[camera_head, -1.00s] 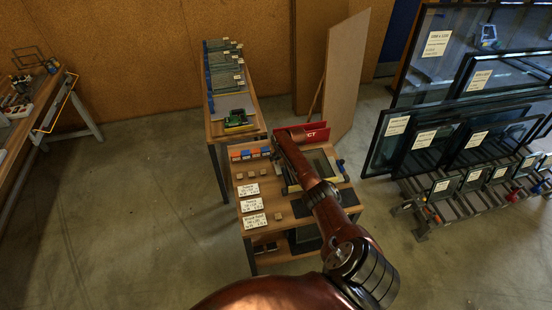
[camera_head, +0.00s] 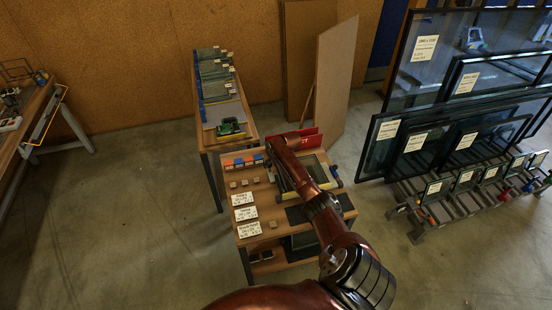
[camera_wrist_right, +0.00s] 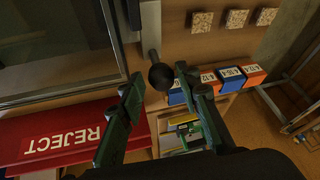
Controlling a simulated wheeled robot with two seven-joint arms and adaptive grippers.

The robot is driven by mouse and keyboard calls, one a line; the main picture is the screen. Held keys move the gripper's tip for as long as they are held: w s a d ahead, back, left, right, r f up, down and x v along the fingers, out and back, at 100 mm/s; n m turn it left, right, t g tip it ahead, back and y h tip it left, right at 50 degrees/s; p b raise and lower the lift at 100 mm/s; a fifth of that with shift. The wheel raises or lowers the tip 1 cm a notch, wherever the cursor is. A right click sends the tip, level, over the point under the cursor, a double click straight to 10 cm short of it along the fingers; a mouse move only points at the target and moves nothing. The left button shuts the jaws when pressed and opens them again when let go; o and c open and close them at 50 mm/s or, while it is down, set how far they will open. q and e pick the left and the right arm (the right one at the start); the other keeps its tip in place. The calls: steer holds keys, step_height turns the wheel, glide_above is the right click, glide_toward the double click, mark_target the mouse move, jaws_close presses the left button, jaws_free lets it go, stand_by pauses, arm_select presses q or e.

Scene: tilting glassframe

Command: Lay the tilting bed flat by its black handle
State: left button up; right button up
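The tilting bed (camera_head: 318,172), a dark panel in a pale frame, is on the near wooden bench, partly hidden by my right arm. In the right wrist view its metal-edged frame (camera_wrist_right: 122,50) fills the upper left. The black handle, a round knob (camera_wrist_right: 161,77) on a short stem, shows beside that frame. My right gripper (camera_wrist_right: 160,80) is open, with its two fingers on either side of the knob and gaps visible. In the head view my right gripper (camera_head: 278,150) is at the bed's left side. I cannot tell the bed's exact tilt. My left gripper is not in view.
A red REJECT bin (camera_head: 308,139) stands behind the bed. Blue and orange blocks (camera_head: 243,162), small cork blocks (camera_head: 245,183) and white labels (camera_head: 245,213) lie left of it. A glass rack (camera_head: 440,195) stands right. Floor at left is clear.

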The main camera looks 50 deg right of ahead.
steer(key=v, duration=0.9)
steer(key=shift+r, duration=0.2)
steer(key=shift+s, duration=0.1)
